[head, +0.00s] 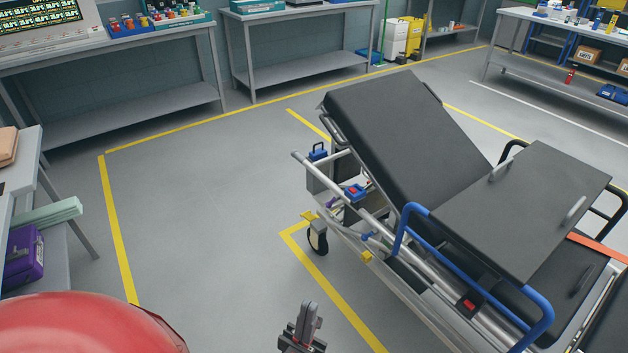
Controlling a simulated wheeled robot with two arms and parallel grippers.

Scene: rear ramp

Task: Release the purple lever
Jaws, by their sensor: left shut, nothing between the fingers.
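A stretcher (400,135) with a raised dark backrest stands right of centre. A small purple part (332,202), which looks like the purple lever, shows at its near left end, beside a blue and red fitting (354,192). It is too small to tell its exact position. My left gripper (309,312) is at the bottom centre of the head view, its fingers together and empty. It is well in front of the purple part in the picture, apart from the stretcher. My right gripper is not in view.
A blue side rail (402,228) and a caster wheel (317,240) are on the stretcher's near side. A grey bench (130,118) stands at the back left. A purple case (22,256) sits on the left shelf. The floor (205,200) left of the stretcher is clear.

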